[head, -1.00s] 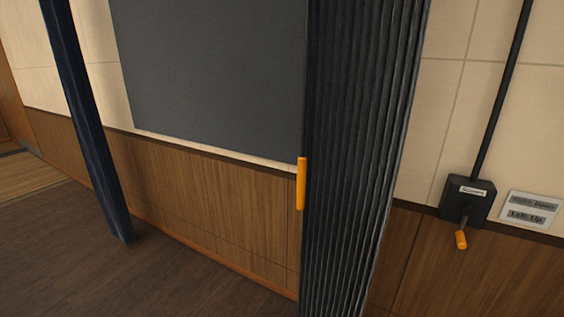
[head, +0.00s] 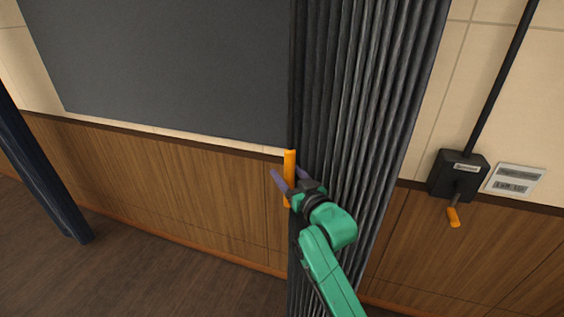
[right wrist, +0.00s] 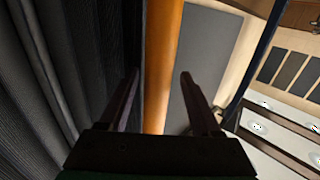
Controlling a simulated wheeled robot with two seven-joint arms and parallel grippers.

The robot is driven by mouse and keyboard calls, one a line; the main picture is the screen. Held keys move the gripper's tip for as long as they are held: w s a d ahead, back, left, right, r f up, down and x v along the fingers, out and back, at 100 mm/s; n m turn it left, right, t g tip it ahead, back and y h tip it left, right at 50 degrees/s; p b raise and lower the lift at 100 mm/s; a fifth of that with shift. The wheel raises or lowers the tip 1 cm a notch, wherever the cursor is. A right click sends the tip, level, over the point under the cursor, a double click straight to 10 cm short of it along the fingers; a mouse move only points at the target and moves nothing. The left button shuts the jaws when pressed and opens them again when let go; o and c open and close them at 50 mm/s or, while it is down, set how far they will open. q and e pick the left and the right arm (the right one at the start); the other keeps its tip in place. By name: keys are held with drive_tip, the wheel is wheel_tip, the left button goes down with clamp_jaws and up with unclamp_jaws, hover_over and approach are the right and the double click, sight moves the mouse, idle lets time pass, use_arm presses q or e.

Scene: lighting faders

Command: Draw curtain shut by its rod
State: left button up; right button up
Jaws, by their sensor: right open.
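The dark pleated curtain (head: 365,110) hangs bunched at the middle right of the head view. The orange rod (head: 290,162) stands upright along its left edge. My right gripper (head: 283,183) is at the rod's lower half, with its fingers open. In the right wrist view the rod (right wrist: 161,70) runs between the two open fingertips (right wrist: 160,78), nearer the left finger, and the curtain (right wrist: 60,80) fills the left side. I cannot tell whether a finger touches the rod. My left gripper is not in view.
A black crank box (head: 457,175) with an orange handle (head: 453,217) and a small sign (head: 515,180) are at right. The floor (head: 150,280) at left looks clear.

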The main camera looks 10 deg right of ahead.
drive_tip(key=x, duration=0.2)
drive_tip(key=shift+w+d, duration=0.15)
drive_tip(key=shift+w, duration=0.2)
drive_tip(key=shift+s+r, duration=0.1)
drive_tip(key=shift+s, duration=0.05)
drive_tip(key=c, duration=0.3)
clamp_jaws()
use_arm(q)
drive_tip(key=shift+w+r, duration=0.5)
drive_tip(key=shift+w, duration=0.25)
drive_tip(key=shift+w, duration=0.1)
